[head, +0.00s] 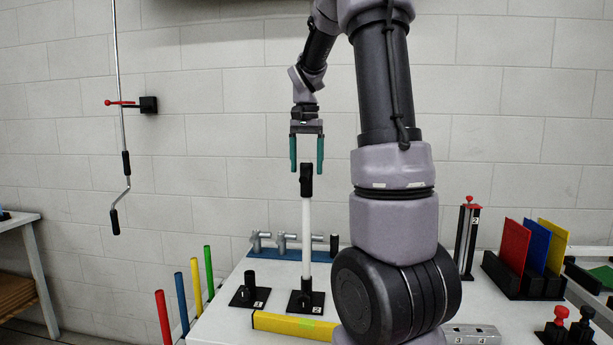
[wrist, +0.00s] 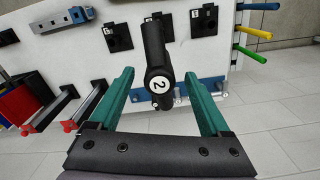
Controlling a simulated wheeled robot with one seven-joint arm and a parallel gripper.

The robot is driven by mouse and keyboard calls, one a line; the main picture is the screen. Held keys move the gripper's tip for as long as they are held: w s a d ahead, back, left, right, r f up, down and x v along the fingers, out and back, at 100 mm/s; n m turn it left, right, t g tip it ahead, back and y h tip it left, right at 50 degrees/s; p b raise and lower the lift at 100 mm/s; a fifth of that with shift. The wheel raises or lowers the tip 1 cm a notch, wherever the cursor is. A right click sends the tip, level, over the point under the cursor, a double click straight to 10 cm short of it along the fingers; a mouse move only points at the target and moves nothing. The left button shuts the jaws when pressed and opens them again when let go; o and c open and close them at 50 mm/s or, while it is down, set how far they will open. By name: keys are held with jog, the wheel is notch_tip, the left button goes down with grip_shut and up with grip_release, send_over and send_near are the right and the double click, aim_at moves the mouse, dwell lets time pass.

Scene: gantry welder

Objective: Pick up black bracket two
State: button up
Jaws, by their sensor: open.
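A black piece marked 2, which I take as black bracket two (head: 306,182), tops an upright white post (head: 306,235). The post stands on a black base plate (head: 306,302) on the table. My gripper (head: 306,168) points down over the black piece, its green fingers open and apart on either side of the top. In the wrist view the black piece (wrist: 155,62), with its round white 2 label, lies between the open fingers (wrist: 159,74). I see a gap on each side. The post is mostly hidden there.
A second black base (head: 249,292) stands left of the post. A yellow bar (head: 293,326) lies in front. A blue rack with grey fittings (head: 285,245) is behind. Coloured rods (head: 182,298) rise at the left edge; a tall black stand (head: 467,235) and coloured panels (head: 530,250) are right.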

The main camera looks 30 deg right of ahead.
jog(key=shift+f, duration=0.55)
grip_shut()
